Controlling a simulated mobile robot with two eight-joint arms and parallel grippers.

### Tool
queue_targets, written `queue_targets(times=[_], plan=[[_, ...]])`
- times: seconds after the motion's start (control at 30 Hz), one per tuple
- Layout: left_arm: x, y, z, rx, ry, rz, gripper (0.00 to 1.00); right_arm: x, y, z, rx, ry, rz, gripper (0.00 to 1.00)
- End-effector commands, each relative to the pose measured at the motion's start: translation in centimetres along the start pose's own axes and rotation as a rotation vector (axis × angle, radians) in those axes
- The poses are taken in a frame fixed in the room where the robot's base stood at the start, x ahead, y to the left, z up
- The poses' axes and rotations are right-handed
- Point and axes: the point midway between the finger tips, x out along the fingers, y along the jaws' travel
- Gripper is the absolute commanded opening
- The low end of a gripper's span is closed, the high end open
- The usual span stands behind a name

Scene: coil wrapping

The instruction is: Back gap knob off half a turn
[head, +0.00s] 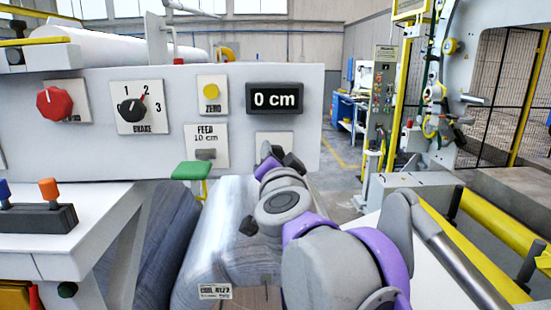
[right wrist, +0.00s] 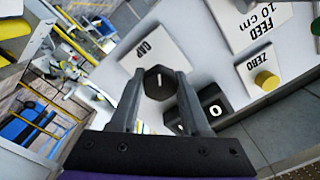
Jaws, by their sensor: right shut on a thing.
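The gap knob (right wrist: 159,83) is a dark, many-sided knob with a white line mark, on a white plate (right wrist: 148,47) lettered GAP. In the right wrist view my right gripper (right wrist: 158,88) has one finger on each side of the knob and is shut on it. The knob's mark runs roughly up and down in that view. In the head view my right gripper (head: 282,158) is at the panel, in front of the plate (head: 274,137) under the display, and hides the knob. My left gripper is not in view.
The panel (head: 225,80) also bears a red knob (head: 54,103), a black brake selector (head: 131,110), a yellow zero button (head: 211,91), a feed switch (head: 206,154) and a display (head: 274,98) reading 0 cm.

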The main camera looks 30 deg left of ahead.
Motion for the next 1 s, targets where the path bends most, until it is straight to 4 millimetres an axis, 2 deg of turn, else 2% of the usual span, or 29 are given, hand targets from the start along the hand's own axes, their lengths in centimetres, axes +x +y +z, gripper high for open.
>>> queue_targets(times=[0.5,0.7,1.0], plan=[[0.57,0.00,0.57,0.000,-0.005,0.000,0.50,0.02,-0.05,-0.12,-0.456,-0.011,0.002,0.00],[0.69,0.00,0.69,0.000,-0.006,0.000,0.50,0.01,-0.06,-0.14,-0.570,-0.015,0.003,0.00],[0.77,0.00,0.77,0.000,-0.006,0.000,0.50,0.01,-0.06,-0.14,-0.653,-0.017,0.003,0.00]])
